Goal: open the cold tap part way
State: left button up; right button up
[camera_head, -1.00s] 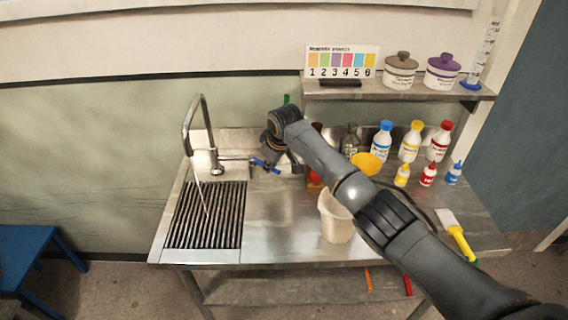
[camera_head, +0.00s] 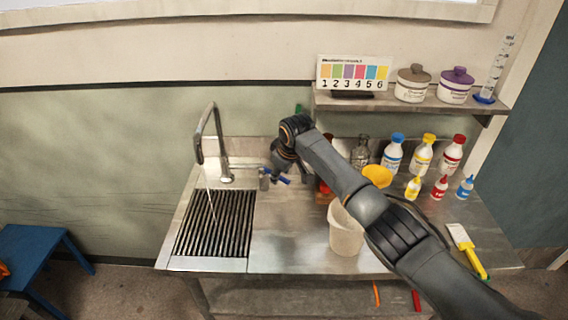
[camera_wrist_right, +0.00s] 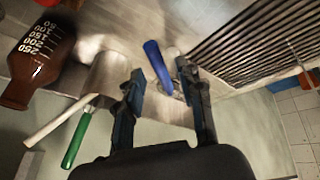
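The cold tap's blue lever (camera_head: 280,176) sits on a metal valve body (camera_head: 264,180) to the right of the tall curved spout (camera_head: 200,145). A thin stream of water (camera_head: 210,205) runs from the spout into the sink. My right gripper (camera_head: 282,170) is at the lever, its fingers partly hidden by its own body. In the right wrist view, my right gripper (camera_wrist_right: 160,72) is open, with the blue lever (camera_wrist_right: 157,64) in the gap between its fingertips. I cannot tell whether a finger touches it. My left gripper is not in view.
A ribbed grate (camera_head: 215,222) covers the sink at left. A pale bucket (camera_head: 345,232) stands on the counter below my right arm. A brown graduated bottle (camera_wrist_right: 38,62) and a green-handled tool (camera_wrist_right: 76,140) are near the gripper. Several bottles stand at right, below a shelf (camera_head: 400,103).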

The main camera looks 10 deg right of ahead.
jog(key=v, duration=1.1)
jog(key=shift+r, duration=0.2)
